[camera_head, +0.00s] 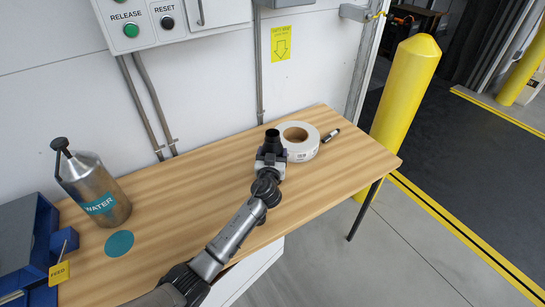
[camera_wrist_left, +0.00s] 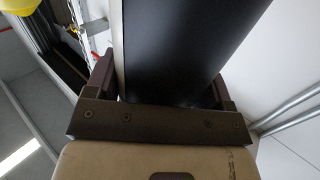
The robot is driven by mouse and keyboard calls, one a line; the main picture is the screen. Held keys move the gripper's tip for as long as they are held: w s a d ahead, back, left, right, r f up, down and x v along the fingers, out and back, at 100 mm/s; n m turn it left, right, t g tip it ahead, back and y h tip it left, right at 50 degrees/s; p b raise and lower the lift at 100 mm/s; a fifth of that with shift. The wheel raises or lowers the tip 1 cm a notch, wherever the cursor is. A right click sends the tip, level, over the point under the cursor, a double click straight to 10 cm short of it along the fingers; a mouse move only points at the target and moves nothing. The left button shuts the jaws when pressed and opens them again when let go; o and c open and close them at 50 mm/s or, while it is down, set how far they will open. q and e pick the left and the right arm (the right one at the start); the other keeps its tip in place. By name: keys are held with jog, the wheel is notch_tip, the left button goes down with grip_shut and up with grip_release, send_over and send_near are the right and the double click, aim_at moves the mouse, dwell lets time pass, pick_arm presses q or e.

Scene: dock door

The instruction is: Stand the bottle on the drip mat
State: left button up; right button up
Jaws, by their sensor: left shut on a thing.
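A round teal mat (camera_head: 119,243), which looks like the drip mat, lies bare on the wooden table in front of a steel WATER container (camera_head: 105,203). My left gripper (camera_head: 271,158) is over the far right part of the table, beside a white roll. It is shut on a black cylindrical thing, which looks like the bottle; its dark top (camera_head: 272,135) shows above the fingers. In the left wrist view the black bottle (camera_wrist_left: 185,45) fills the space between the fingers, with a pale strip along its left side. Its lower end is hidden in the head view. My right gripper is out of view.
A white tape roll (camera_head: 300,141) and a dark marker (camera_head: 330,136) lie near the gripper. A blue bin (camera_head: 22,245) with a yellow tag (camera_head: 59,272) is at the left. The middle of the wooden table (camera_head: 185,190) is clear. A yellow bollard (camera_head: 405,95) stands beyond the right end.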

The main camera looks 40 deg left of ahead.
aim_at(273, 149)
pick_arm(q)
jog(key=shift+r, duration=0.15)
jog(key=shift+r+p, duration=0.85)
jog(key=shift+r, duration=1)
jog(key=shift+d+r, duration=0.25)
jog(key=d+r+p, duration=0.1)
jog(key=d+r, duration=0.5)
jog(key=d, duration=0.5)
jog(key=shift+w+r+p, duration=0.2)
jog(key=shift+w+p, duration=0.15)
jog(key=shift+d, duration=0.1)
